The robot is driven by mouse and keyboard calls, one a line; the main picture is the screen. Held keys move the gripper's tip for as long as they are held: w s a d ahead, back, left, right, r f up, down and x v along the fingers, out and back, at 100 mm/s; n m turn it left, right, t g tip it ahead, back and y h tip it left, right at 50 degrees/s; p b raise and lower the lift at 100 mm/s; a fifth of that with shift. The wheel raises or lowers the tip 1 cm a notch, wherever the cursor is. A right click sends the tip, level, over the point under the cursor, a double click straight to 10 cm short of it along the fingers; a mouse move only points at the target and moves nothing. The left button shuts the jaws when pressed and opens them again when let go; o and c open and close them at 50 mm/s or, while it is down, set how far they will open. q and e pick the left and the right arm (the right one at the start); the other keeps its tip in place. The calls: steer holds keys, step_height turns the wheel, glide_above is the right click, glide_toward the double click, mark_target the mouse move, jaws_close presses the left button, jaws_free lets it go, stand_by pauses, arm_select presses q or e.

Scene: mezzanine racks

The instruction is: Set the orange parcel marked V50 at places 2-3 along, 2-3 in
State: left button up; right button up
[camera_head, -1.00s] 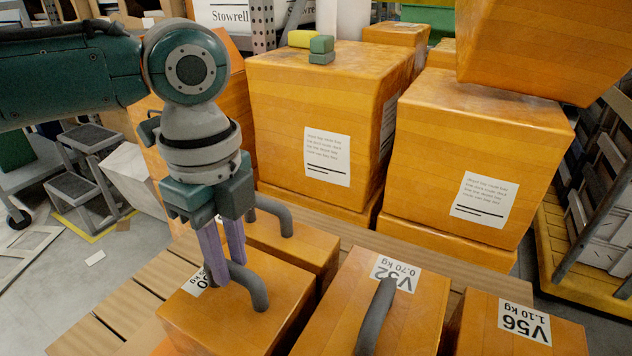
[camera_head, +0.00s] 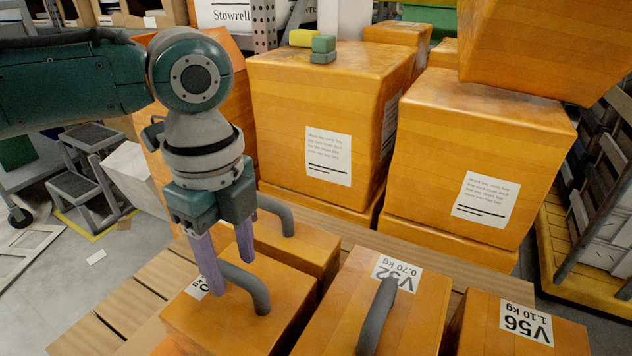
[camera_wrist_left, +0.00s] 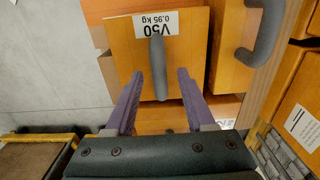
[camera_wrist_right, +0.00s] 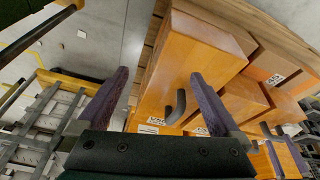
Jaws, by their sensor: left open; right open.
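The orange parcel marked V50 (camera_head: 232,315) stands at the front left of the group, with a grey arched handle on top. Its label is partly hidden by my left gripper in the head view. In the left wrist view the V50 parcel (camera_wrist_left: 127,62) shows its label, V50 0.95 kg, clearly. My left gripper (camera_head: 232,268) is open just over the parcel, its purple fingers on either side of the handle (camera_wrist_left: 159,68). My right gripper (camera_wrist_right: 165,90) is open and empty; it shows only in the right wrist view, before an orange parcel with a grey handle (camera_wrist_right: 180,105).
Parcels V52 (camera_head: 415,315) and V56 (camera_head: 510,330) stand close to the right of V50. Another handled parcel (camera_head: 300,245) is right behind it. Large orange boxes (camera_head: 305,105) stack at the back. Bare slatted boards (camera_head: 110,305) lie to the left.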

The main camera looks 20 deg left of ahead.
arm_select(q)
step_height(320, 180, up, 12)
steer(key=p, duration=0.5)
steer(key=s+d+f+n+t+h, duration=0.25)
steer(key=s+d+f+n, duration=0.35)
steer(key=d, duration=0.5)
steer(key=s+a+n+t+y, duration=0.1)
steer(key=s+a+n+y, duration=0.1)
steer(key=s+a+n, duration=0.6)
steer(key=s+n, duration=0.2)
steer(key=n, duration=0.1)
steer(key=shift+d, duration=0.1)
